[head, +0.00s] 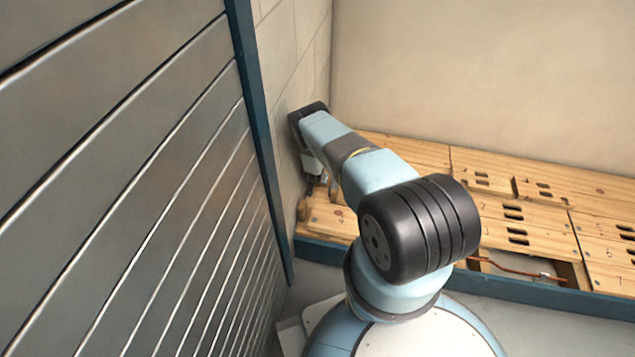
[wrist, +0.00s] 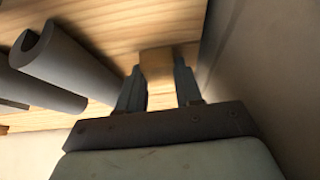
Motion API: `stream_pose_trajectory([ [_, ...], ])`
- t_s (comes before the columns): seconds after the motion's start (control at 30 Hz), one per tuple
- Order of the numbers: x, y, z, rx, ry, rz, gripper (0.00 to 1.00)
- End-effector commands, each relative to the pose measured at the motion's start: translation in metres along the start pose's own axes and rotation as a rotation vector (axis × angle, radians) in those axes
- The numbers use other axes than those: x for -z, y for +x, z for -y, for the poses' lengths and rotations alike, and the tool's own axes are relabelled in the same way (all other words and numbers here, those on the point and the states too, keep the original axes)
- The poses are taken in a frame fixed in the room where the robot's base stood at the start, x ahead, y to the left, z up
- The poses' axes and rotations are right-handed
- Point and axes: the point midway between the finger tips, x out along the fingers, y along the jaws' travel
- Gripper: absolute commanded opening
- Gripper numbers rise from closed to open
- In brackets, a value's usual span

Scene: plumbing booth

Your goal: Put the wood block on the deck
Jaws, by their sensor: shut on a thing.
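In the wrist view my gripper (wrist: 160,84) is shut on a small wood block (wrist: 156,62), which sits between the two fingertips. The pale wood deck (wrist: 110,25) lies behind the block; I cannot tell whether the block touches it. In the head view my gripper (head: 317,183) is low at the deck's far left end, beside the wall. There it is small and partly hidden by my arm, and the held block is hard to make out. The deck (head: 400,150) is made of numbered wood panels, several with slots.
A block wall (head: 297,70) and a slatted metal shutter (head: 130,170) bound the left. A deck opening shows a copper pipe (head: 515,270). A blue edge (head: 325,252) runs along the deck's front.

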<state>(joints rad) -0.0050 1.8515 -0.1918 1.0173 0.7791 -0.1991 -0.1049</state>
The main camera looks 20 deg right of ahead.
Motion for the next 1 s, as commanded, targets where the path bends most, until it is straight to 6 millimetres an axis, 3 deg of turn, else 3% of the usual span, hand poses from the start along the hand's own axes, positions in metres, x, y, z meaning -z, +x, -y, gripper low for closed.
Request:
stream_pose_trajectory([
  [0.27,-0.001,0.001,0.000,0.000,-0.001,-0.001,0.02],
  [0.3,0.000,0.001,0.001,0.000,-0.001,-0.001,0.37],
  [0.53,-0.001,0.001,0.001,0.000,-0.001,0.000,0.59],
  [0.83,0.000,0.000,0.001,0.001,0.000,0.000,0.60],
  [1.0,0.004,-0.011,0.002,0.000,0.001,0.000,0.60],
])
